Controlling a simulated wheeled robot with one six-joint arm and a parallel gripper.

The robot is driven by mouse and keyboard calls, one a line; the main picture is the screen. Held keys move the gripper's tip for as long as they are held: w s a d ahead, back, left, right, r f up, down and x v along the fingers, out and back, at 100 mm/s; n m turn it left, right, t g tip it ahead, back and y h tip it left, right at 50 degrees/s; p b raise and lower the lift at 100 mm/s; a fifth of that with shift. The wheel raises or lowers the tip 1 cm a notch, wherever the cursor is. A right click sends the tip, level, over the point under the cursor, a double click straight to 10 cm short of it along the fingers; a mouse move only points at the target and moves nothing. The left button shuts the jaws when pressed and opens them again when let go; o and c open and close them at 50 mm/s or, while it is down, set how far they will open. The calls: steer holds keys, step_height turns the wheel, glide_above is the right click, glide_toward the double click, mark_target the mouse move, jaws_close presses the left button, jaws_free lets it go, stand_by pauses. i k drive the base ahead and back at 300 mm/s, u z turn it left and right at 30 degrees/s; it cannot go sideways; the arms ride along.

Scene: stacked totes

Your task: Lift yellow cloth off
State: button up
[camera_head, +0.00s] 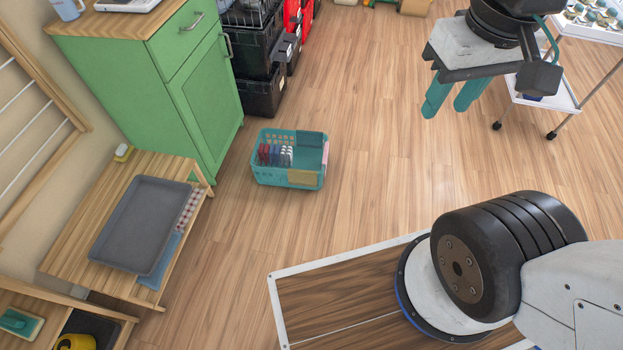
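A small yellow-tan cloth (303,177) hangs over the front right rim of a turquoise basket (267,178) on the wood floor. A darker teal cloth (309,139) lies over the basket's back right rim, apart from the yellow one. Several red, blue and white items (274,155) stand in the left part of the basket. My gripper (454,102) is at the upper right, with its two teal fingers apart and nothing between them. It is well to the right of the basket and touches nothing.
A low wooden bench (110,194) with a grey tray (105,250) stands at the left. A green cabinet (205,90) and black crates (262,95) stand behind the basket. A white trolley (555,100) is at the right. The floor right of the basket is clear.

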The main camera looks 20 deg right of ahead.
mark_target(299, 178)
steer(key=z, duration=0.3)
steer(key=i, duration=1.15)
steer(key=u, duration=0.55)
